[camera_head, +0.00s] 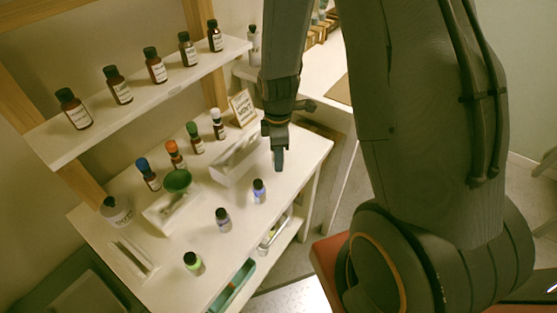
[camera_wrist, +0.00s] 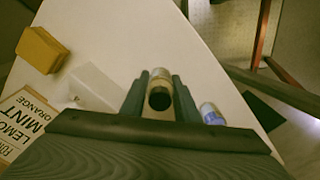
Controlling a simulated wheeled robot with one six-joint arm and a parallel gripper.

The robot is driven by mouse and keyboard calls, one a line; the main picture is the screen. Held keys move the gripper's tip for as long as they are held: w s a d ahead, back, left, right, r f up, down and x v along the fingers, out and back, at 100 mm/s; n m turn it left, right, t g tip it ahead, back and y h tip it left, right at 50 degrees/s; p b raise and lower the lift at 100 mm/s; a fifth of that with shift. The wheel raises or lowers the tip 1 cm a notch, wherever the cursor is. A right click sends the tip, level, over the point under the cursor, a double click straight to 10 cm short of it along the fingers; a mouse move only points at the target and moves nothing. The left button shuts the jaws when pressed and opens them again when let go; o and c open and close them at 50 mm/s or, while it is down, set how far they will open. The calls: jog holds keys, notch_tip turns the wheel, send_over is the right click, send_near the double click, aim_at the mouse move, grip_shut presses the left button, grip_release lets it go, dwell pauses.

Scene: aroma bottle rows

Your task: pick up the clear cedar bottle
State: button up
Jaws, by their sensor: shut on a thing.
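My gripper (camera_wrist: 159,95) is shut on a small clear-looking bottle (camera_wrist: 161,76) with a dark cap and a pale, yellowish label. In the wrist view it stands between the two fingers; its label cannot be read. In the head view my gripper (camera_head: 279,158) points down over the right part of the white table, and the held bottle is hidden there. A bottle with a blue label (camera_wrist: 210,114) stands just right of the fingers in the wrist view. It seems to be the blue bottle (camera_head: 259,191) in the head view.
A grey-violet bottle (camera_head: 222,220) and a green bottle (camera_head: 193,263) stand along the table's front. Several brown bottles stand on the upper shelf (camera_head: 60,150) and in a back row. A recipe card (camera_head: 242,108), white trays and a green bowl (camera_head: 177,181) are near.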

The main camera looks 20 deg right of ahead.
notch_tip(320, 180, up, 9)
jog(key=shift+f+b, duration=0.2)
jog(key=shift+b, duration=0.6)
notch_tip(320, 180, up, 6)
jog(key=p, duration=0.5)
jog(key=shift+r, duration=0.15)
jog(key=o, duration=0.5)
jog(key=c, duration=0.6)
notch_tip(320, 180, up, 6)
notch_tip(320, 180, down, 6)
